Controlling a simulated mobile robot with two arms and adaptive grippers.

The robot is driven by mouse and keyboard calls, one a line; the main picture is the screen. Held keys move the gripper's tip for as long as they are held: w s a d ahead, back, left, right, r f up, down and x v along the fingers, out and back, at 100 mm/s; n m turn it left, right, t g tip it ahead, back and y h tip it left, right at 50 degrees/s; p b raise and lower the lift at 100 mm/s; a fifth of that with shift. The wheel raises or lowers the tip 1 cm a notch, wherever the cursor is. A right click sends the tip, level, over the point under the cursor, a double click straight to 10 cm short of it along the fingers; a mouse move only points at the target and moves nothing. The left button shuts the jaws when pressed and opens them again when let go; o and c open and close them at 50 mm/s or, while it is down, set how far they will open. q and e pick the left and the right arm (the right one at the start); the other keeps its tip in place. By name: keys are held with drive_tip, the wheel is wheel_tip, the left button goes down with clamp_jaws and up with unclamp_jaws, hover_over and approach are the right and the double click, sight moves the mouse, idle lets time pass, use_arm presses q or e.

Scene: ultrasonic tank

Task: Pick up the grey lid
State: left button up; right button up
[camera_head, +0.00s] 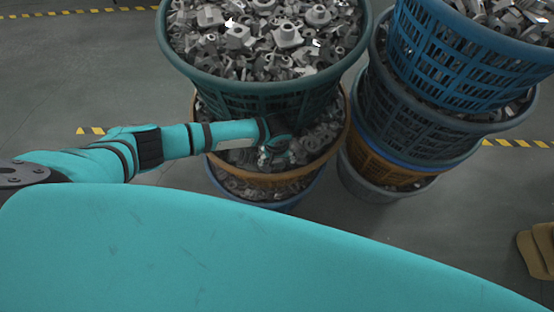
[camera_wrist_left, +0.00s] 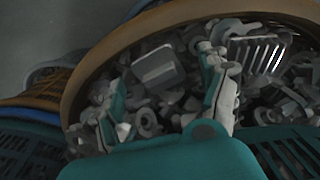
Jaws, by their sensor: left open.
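My left gripper (camera_head: 273,154) reaches in from the left, over the metal parts in an orange-rimmed basket (camera_head: 254,181). In the left wrist view its two teal and pale fingers (camera_wrist_left: 165,92) are apart, with nothing held between them. A flat grey rectangular piece (camera_wrist_left: 158,68), which may be the grey lid, lies tilted among the parts, just beyond the space between the fingers. A slotted grey piece (camera_wrist_left: 258,53) lies beyond the right finger. I cannot tell for certain which is the lid. In the head view it cannot be made out. My right gripper is not in view.
A green basket (camera_head: 262,97) full of metal parts overhangs the orange-rimmed one closely. At right stands a stack of baskets with a blue one (camera_head: 463,62) on top. The orange rim (camera_wrist_left: 110,58) curves around the fingers in the wrist view. Grey floor (camera_head: 75,75) is clear at left.

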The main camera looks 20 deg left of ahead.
use_arm(q)
drive_tip(key=shift+s, duration=0.1)
drive_tip(key=c, duration=1.3)
